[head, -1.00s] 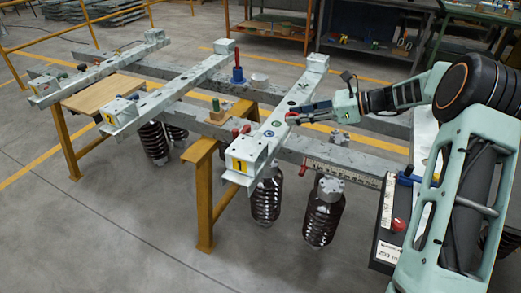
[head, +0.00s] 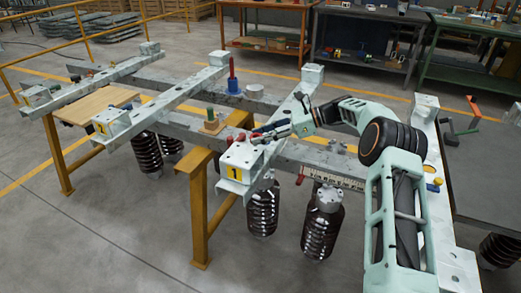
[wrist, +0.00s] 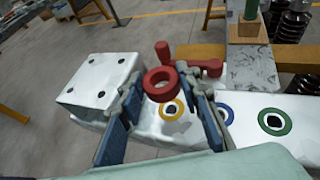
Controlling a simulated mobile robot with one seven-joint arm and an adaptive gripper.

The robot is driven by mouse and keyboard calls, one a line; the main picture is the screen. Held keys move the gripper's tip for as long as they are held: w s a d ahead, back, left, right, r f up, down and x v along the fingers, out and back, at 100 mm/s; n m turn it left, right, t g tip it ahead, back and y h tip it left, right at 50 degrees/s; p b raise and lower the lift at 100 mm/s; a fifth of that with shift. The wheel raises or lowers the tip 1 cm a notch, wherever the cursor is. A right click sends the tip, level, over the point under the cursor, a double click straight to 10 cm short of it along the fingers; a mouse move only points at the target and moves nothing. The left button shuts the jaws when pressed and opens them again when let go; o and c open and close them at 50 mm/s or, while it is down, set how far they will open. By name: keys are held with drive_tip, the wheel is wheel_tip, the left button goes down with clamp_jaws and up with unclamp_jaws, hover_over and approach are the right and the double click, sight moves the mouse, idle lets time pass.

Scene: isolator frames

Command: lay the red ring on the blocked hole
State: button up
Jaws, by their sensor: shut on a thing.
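In the wrist view my gripper (wrist: 163,100) is shut on the red ring (wrist: 160,84), which sits between its fingertips. The ring appears above the white beam (wrist: 145,128), near a hole circled in yellow (wrist: 172,110). A blue-circled hole (wrist: 225,114) and a green-circled hole (wrist: 272,121) lie to the right. The ring is hard to make out there.
A red handle (wrist: 190,63) stands just beyond the ring, close to the fingers. A green peg on a wooden block (wrist: 248,22) is farther back. The raised white end block (wrist: 100,82) is left of the fingers. Dark ribbed insulators (head: 323,222) hang below the frame.

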drive_tip(key=shift+f+b, duration=0.4)
drive_tip(key=shift+f, duration=1.95)
drive_tip(key=shift+f, duration=0.15)
drive_tip(key=o, duration=0.7)
drive_tip(key=shift+c, duration=0.2)
drive_tip(key=shift+r, duration=0.25)
drive_tip(key=p+v, duration=0.1)
drive_tip(key=v, duration=1.1)
drive_tip(key=shift+s+f, duration=0.15)
